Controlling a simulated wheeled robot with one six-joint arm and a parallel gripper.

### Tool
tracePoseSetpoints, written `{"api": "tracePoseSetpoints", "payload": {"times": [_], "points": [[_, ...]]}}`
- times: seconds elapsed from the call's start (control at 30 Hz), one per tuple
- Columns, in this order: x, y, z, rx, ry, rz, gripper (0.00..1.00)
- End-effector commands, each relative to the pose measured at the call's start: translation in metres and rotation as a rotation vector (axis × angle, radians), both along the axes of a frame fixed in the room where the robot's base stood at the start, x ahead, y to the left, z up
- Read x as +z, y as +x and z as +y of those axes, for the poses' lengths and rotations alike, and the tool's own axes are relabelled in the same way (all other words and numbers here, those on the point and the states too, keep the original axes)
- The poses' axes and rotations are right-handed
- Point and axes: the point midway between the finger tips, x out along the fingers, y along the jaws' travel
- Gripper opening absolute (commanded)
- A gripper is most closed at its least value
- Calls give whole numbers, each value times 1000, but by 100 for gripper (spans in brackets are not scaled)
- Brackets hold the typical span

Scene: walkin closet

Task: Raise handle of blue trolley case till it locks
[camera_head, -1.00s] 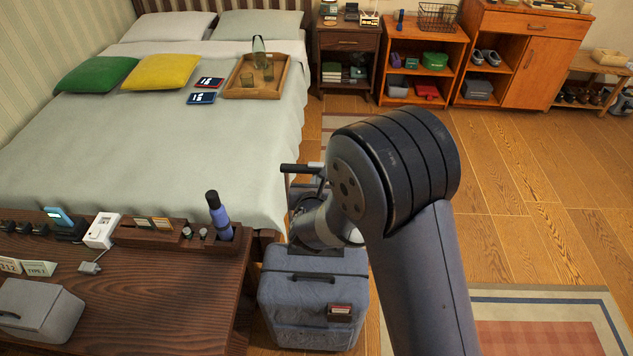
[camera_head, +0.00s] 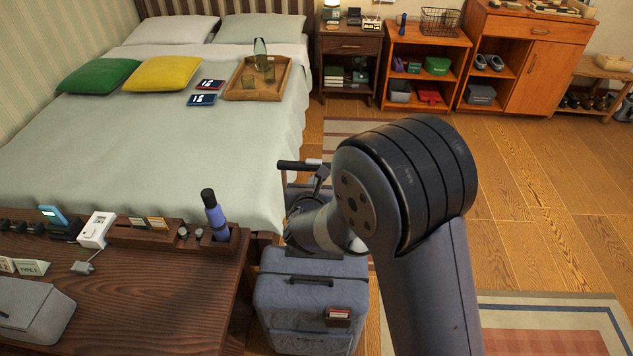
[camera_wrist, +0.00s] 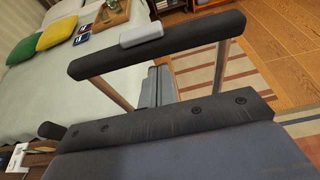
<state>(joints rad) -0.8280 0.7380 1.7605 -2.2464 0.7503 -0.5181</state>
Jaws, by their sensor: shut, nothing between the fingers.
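The blue trolley case (camera_head: 310,315) stands upright on the floor beside the desk in the head view. Its black handle grip (camera_head: 298,165) is up above the case top. In the wrist view, the grip (camera_wrist: 190,43), with a grey button (camera_wrist: 141,36), stands on two rods clear of the dark housing (camera_wrist: 165,122) on the case. My gripper (camera_head: 303,203) is near the handle, below the grip in the head view, and mostly hidden by my wrist. It is shut and empty. Its fingertips do not show in the wrist view, so I cannot tell whether they touch the handle.
The wooden desk (camera_head: 150,300) is close on the left of the case. The bed (camera_head: 150,150) lies behind it. A striped rug (camera_head: 545,308) and open wooden floor (camera_head: 530,200) are on the right. Shelves (camera_head: 425,80) stand along the back.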

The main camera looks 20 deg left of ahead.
Motion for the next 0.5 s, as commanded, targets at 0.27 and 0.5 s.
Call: {"api": "tracePoseSetpoints", "payload": {"times": [0.27, 0.5], "points": [[12, -48, -9, 3, 0, 0, 0], [24, -82, -18, 1, 0, 0, 0]]}}
